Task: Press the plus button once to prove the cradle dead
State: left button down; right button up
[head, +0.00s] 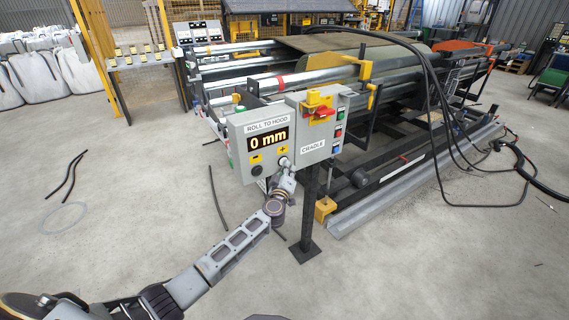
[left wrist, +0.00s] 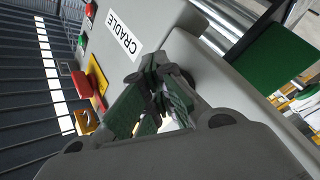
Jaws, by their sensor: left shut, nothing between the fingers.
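The grey control box (head: 236,140) marked ROLL TO HOOD stands on a dark post, and its display (head: 268,141) reads 0 mm. A yellow plus mark (head: 283,149) sits under the display at the right. A yellow minus mark (head: 256,158) has a dark round button (head: 257,171) below it. My left gripper (head: 284,163) is shut and empty, its tips at the box face just below the plus mark. They hide the plus button, so I cannot tell whether they touch it. In the left wrist view the closed fingers (left wrist: 160,85) point at the grey housing. My right gripper is out of view.
The CRADLE box (head: 312,149) adjoins on the right, with a red handle (head: 322,114) on yellow and small side buttons. The roller cradle (head: 390,90) stands behind. Black cables (head: 435,110) hang at right. Floor (head: 130,200) at left is mostly clear.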

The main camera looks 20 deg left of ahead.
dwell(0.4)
pick_arm(q)
jog(key=shift+s+d+p, duration=0.5)
jog(key=shift+d+p, duration=0.1)
jog(key=shift+p, duration=0.05)
jog(key=shift+s+d, duration=0.1)
jog(key=shift+s+d+p, duration=0.7)
jog(key=shift+s+d, duration=0.05)
jog(key=shift+d, duration=0.2)
jog(key=shift+s+d+p, duration=0.65)
jog(key=shift+s+d, duration=0.05)
jog(key=shift+d, duration=0.25)
